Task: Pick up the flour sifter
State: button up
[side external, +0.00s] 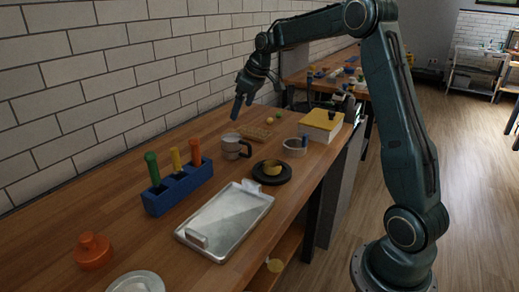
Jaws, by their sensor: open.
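The flour sifter (231,147) looks like a grey metal cup with a side handle, standing upright on the wooden table in the side external view. Its handle points to the right. My gripper (242,108) hangs above and slightly right of the sifter, fingers pointing down. It is open and empty, apart from the sifter.
A blue holder (178,187) with coloured handles stands front left, a metal tray (226,220) in front. A black plate (272,173), white ring-shaped container (295,147) and yellow-topped box (321,124) stand right. A brick wall borders the left.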

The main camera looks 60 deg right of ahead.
aim_at(233, 138)
jog(key=d+f, duration=0.1)
jog(key=w+d+f, duration=0.1)
jog(key=shift+w+d, duration=0.2)
jog(key=shift+d, duration=0.15)
jog(key=shift+f, duration=0.1)
jog(key=shift+x, duration=4.25)
jog(key=shift+x, duration=2.6)
